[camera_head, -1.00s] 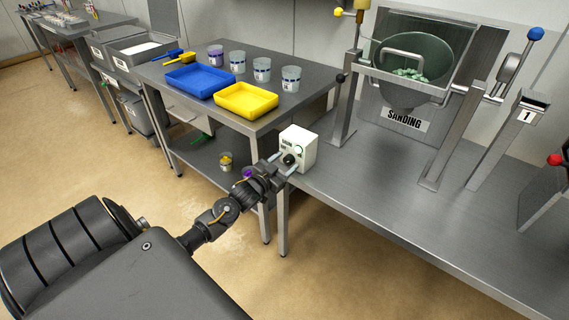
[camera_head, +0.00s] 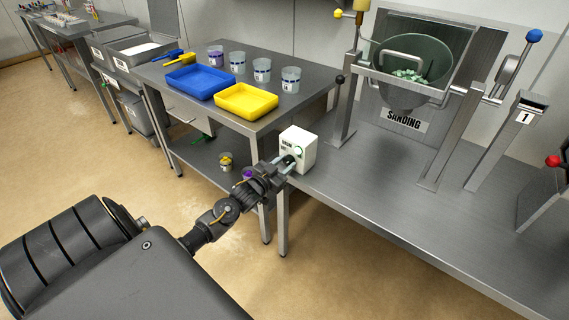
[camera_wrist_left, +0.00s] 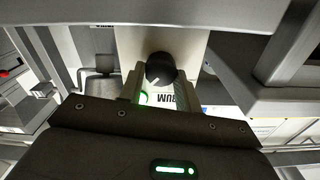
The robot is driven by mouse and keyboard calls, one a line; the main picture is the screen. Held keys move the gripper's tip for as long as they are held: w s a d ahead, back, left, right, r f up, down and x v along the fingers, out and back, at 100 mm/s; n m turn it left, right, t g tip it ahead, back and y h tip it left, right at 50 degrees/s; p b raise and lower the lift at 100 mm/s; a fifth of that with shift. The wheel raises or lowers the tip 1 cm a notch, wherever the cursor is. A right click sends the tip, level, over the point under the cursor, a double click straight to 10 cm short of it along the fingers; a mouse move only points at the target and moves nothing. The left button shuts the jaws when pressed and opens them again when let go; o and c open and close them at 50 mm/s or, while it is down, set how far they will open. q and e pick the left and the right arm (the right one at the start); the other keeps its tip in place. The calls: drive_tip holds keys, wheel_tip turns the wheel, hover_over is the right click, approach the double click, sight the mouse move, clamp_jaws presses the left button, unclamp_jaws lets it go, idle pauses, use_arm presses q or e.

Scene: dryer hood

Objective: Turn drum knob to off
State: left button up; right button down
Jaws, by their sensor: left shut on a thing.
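The drum control box (camera_head: 301,148) is a small white box at the left front corner of the right-hand metal table. Its black drum knob (camera_wrist_left: 160,69) has a white pointer line and sits between my fingers in the left wrist view, with the upside-down word DRUM beside it. A green light shows beside the knob. My left gripper (camera_head: 285,163) is shut on the knob, which it partly hides in the head view. My right gripper is not in view.
The steel drum (camera_head: 412,70) with green pieces hangs in its stand behind the box, above a SANDING label. A blue tray (camera_head: 199,80) and a yellow tray (camera_head: 245,100) lie on the left table. The right-hand table's front is bare.

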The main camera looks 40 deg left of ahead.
use_arm(q)
drive_tip(key=shift+r+n+p, duration=0.15)
drive_tip(key=shift+n+p, duration=0.4)
drive_tip(key=shift+n, duration=0.25)
drive_tip(key=n+p, duration=0.1)
drive_tip(key=n, duration=0.1)
drive_tip(key=shift+a+n+p, duration=0.1)
drive_tip(key=shift+n+p, duration=0.2)
drive_tip(key=shift+p, duration=0.1)
drive_tip(key=shift+n+p, duration=0.55)
drive_tip(key=shift+n, duration=0.85)
drive_tip(key=n+p, duration=0.2)
drive_tip(key=shift+a+n, duration=0.1)
drive_tip(key=shift+n, duration=0.2)
drive_tip(key=n+p, duration=0.1)
drive_tip(key=n, duration=0.2)
drive_tip(key=shift+n+p, duration=0.3)
drive_tip(key=shift+p, duration=0.1)
drive_tip(key=shift+f+n+p, duration=0.15)
drive_tip(key=shift+n+p, duration=0.25)
drive_tip(key=shift+n, duration=0.55)
drive_tip(key=shift+f+n+p, duration=0.1)
drive_tip(key=shift+n+p, duration=0.3)
drive_tip(key=shift+n, duration=0.55)
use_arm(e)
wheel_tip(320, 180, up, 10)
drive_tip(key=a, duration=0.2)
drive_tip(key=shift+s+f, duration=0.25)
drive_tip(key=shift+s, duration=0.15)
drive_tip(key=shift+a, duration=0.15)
